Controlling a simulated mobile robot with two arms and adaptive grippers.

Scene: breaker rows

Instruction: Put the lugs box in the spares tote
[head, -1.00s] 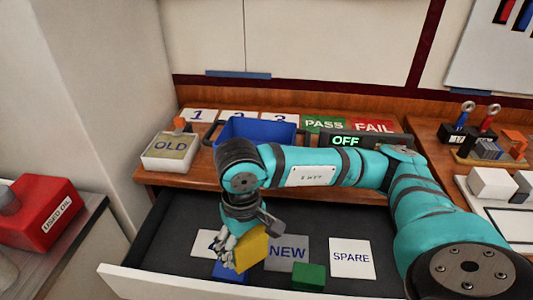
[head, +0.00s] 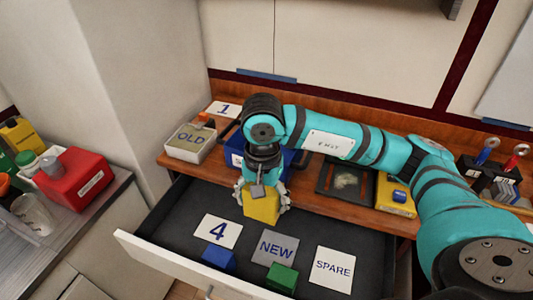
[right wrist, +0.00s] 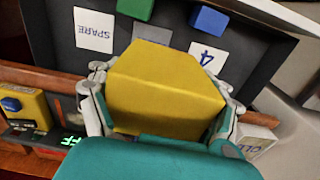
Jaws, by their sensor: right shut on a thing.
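My right gripper (head: 263,198) is shut on a yellow box (head: 262,210), which I take to be the lugs box; no name is readable on it. In the right wrist view the fingers sit on both sides of the yellow box (right wrist: 165,85). The box is near the back edge of the open drawer, in front of the counter. A blue tote (head: 235,146) stands on the counter behind my right gripper and is mostly hidden by my arm. I cannot read its label. My left gripper is not in view.
The open drawer (head: 168,222) holds a blue block (head: 218,258), a green block (head: 282,277) and cards marked 4, NEW and SPARE (head: 333,268). An OLD box (head: 190,143) stands left of the tote. A dark tray (head: 343,182) and a yellow switch box (head: 396,197) are to the right.

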